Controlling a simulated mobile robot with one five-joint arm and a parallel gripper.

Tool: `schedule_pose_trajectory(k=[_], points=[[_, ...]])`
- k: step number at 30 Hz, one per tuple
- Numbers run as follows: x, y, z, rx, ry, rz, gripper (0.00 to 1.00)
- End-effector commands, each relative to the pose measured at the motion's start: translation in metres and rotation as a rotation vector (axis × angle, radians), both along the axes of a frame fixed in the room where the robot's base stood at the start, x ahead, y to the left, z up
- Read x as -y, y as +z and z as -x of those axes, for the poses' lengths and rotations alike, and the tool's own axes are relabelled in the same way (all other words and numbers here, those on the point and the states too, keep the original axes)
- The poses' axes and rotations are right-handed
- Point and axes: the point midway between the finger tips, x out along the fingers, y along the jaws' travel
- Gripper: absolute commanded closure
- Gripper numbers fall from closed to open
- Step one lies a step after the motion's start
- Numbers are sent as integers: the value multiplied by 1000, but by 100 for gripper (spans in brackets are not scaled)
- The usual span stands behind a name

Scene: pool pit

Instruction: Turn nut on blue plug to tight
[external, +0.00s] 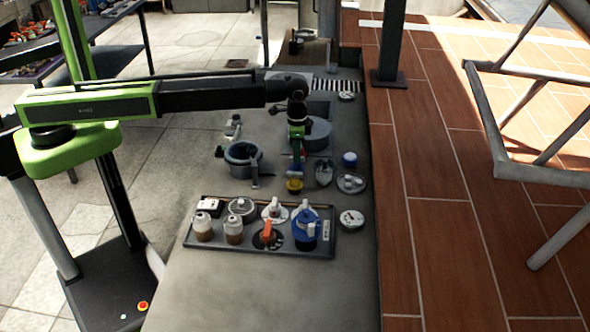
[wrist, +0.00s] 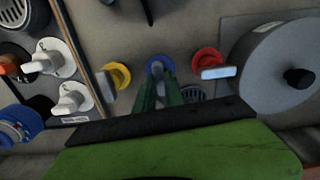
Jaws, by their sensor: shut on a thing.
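The blue plug (wrist: 160,64) shows as a blue ring on the grey surface at the middle of the wrist view. My gripper (wrist: 159,82) reaches up to it with two green fingers and is shut on its nut. The fingers hide most of the nut, so I cannot tell how far it is turned. In the external view my gripper (external: 297,150) points down at the row of plugs, and I cannot make out the nut there.
A yellow plug (wrist: 117,75) is left of the blue one, and a red plug (wrist: 206,58) with a grey handle is right. A large grey cylinder (wrist: 285,70) stands farther right. A tray (external: 215,247) holds several valves and bottles.

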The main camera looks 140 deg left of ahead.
Motion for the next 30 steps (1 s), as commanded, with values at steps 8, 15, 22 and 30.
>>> schedule_pose_trajectory(k=[8,15,22,30], points=[[0,0,0,-1,-260,1,100],[0,0,1,-1,-487,0,100],[0,0,1,-1,-705,0,100],[0,0,1,-1,-961,0,100]])
